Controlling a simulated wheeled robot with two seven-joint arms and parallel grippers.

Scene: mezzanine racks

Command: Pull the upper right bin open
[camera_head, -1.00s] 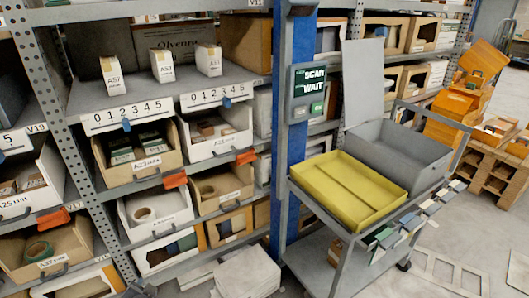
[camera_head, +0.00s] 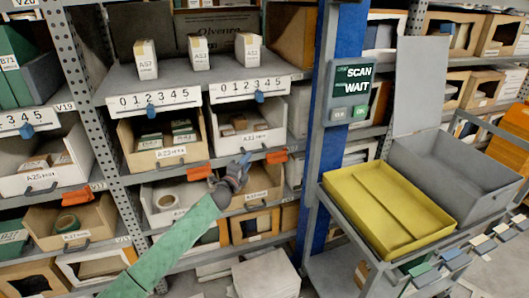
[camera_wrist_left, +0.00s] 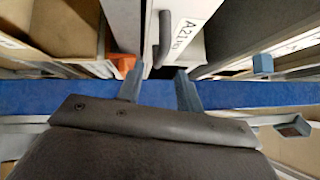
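The upper right bin (camera_head: 229,146) is white, with a label and small cartons inside, in the top row of bins on the middle rack. It looks pushed in like its neighbour. My left gripper (camera_head: 243,161) is just below and in front of its front face, with the green arm reaching up from below. In the left wrist view, the two fingers (camera_wrist_left: 159,72) are apart, and the bin's dark handle (camera_wrist_left: 163,45) lies just beyond and between their tips. I cannot tell whether they touch it. The bin's label (camera_wrist_left: 184,28) shows beside the handle. My right gripper is out of view.
A tan-fronted bin (camera_head: 161,162) sits to the left in the same row. Orange tags (camera_head: 277,156) hang on the shelf edge near the gripper. A blue post (camera_head: 341,60) with a scan panel and a cart with a yellow tray (camera_head: 410,240) stand to the right.

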